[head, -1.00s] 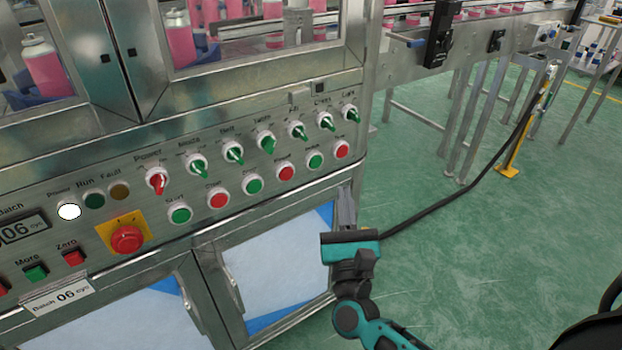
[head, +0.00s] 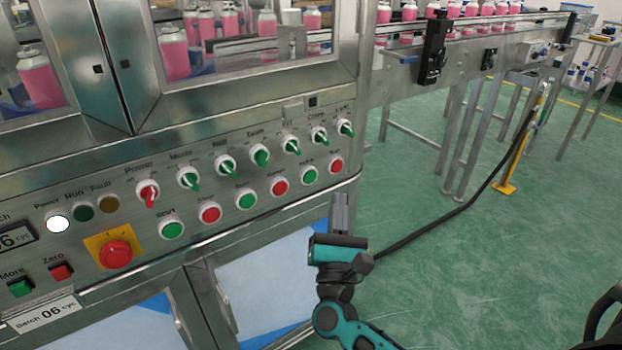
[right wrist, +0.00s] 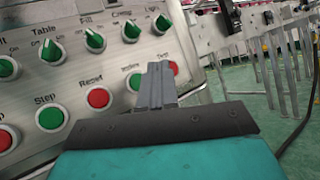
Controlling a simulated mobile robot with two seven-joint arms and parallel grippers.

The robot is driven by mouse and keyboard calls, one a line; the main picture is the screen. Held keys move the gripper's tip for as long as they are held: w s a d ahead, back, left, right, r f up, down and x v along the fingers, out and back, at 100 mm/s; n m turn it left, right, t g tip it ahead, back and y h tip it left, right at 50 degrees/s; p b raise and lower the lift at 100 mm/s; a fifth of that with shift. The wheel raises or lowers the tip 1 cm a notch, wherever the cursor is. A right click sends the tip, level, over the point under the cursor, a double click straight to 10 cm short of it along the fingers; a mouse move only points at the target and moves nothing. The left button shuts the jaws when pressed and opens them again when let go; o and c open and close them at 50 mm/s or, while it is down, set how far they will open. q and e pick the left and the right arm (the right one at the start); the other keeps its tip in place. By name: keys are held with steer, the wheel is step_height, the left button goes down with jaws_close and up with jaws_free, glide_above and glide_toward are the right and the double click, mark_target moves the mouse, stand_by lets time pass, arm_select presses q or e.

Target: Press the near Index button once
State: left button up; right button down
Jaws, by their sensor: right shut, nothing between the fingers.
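The Index button appears to be the green round button (head: 308,175) in the lower row of the control panel, between two red buttons. Its label is blurred. In the right wrist view this green button (right wrist: 135,81) shows just left of my fingertips, partly hidden behind them. My right gripper (head: 340,200) is shut and empty, with its fingers pointing up at the panel. In the head view it is below and right of the green button, in front of the panel's lower right corner. In the right wrist view the fingertips (right wrist: 158,70) overlap the panel; contact cannot be told. My left gripper is out of view.
The red Reset button (head: 279,186) and a red button (head: 336,166) flank the green one. A row of green knobs (head: 261,156) runs above. A red emergency stop (head: 116,253) is at left. Open green floor and a conveyor (head: 460,50) lie to the right.

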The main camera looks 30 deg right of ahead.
mark_target(310, 177)
arm_select(q)
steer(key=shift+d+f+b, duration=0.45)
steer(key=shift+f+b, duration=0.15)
steer(key=shift+b, duration=0.55)
arm_select(e)
steer(key=w, duration=0.5)
steer(key=shift+w+a, duration=0.25)
steer(key=shift+w, duration=0.15)
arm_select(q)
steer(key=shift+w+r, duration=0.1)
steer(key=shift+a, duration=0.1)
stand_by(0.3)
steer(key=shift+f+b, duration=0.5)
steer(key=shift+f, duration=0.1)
arm_select(e)
steer(key=shift+w, duration=0.45)
